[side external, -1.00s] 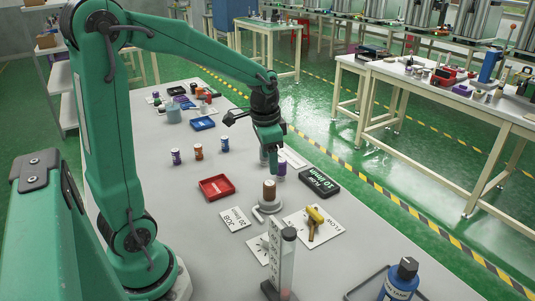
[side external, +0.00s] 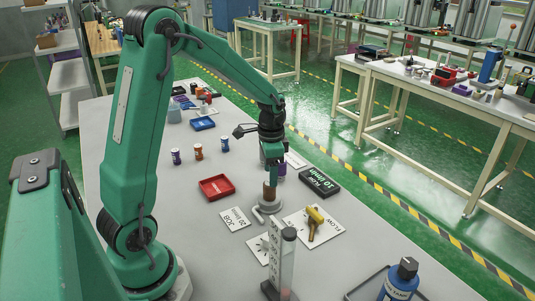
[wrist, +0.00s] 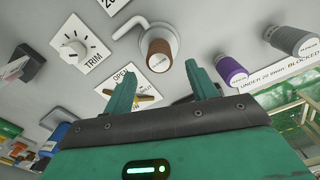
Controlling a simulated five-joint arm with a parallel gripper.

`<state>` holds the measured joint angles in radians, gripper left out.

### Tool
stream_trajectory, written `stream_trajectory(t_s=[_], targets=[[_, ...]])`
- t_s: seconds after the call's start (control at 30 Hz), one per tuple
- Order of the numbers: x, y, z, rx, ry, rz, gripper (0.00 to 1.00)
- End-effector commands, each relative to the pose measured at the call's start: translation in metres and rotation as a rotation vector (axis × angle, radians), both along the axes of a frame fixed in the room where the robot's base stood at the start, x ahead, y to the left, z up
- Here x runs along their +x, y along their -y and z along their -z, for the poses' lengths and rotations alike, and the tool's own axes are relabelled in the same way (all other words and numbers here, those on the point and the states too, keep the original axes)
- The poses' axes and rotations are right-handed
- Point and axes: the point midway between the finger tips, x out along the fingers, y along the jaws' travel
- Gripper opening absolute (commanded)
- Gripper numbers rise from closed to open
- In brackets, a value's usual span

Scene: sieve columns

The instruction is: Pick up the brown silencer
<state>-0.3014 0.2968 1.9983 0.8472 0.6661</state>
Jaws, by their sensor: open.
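The brown silencer (side external: 270,192) is a short upright cylinder on a round grey fitting (side external: 268,207) with a bent pipe. In the wrist view the brown silencer (wrist: 160,56) shows beyond the fingertips, between their two lines. My gripper (side external: 270,177) is right at the silencer's upper part in the side view and partly covers it; I cannot tell there whether it touches. In the wrist view my gripper (wrist: 163,82) is open, with its two green fingers apart and nothing between the tips.
Purple (wrist: 231,70) and grey (wrist: 291,40) cylinders stand to the right in the wrist view. A yellow-handled valve (side external: 315,216), a black flow display (side external: 320,181), a red tray (side external: 216,187) and a clear upright column (side external: 283,258) surround the silencer.

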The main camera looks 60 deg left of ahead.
Motion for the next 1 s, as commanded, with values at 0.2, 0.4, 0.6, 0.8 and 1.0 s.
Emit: stream_trajectory(t_s=[0.2, 0.4, 0.6, 0.8, 1.0], targets=[[0.0, 0.0, 0.003, 0.0, 0.0, 0.0, 0.57], [-0.001, 0.0, 0.015, -0.001, -0.001, -0.001, 0.57], [-0.004, -0.001, 0.038, 0.0, -0.002, 0.0, 0.57], [-0.003, -0.001, 0.053, 0.0, 0.0, 0.0, 0.57], [-0.003, -0.001, 0.055, 0.001, 0.001, 0.0, 0.57]])
